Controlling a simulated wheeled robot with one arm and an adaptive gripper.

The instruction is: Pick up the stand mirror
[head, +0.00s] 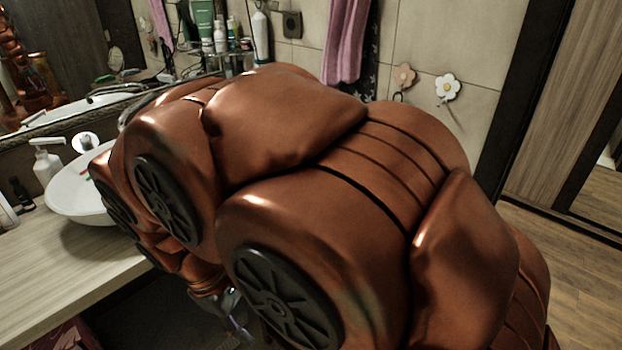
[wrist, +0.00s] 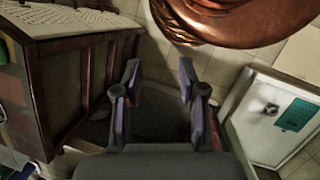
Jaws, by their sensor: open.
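I cannot make out the stand mirror for certain. In the head view, a small round white-rimmed thing (head: 85,142) stands behind the basin, too small to identify. An oval, mirror-like shape (head: 115,59) shows within the wall mirror, perhaps a reflection. My gripper (wrist: 158,73) is open and empty in the wrist view, with its two fingers apart over a dark area low near the floor. No stand mirror shows between or near the fingers. In the head view my arm covers much of the counter and nearly all of the gripper.
A white basin (head: 75,196) and soap dispenser (head: 46,160) are on the wooden counter (head: 70,275). A shelf of bottles (head: 215,52) is behind. In the wrist view, a brown cabinet (wrist: 80,80) stands left and a white unit (wrist: 255,115) right. Floor shows at right (head: 565,265).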

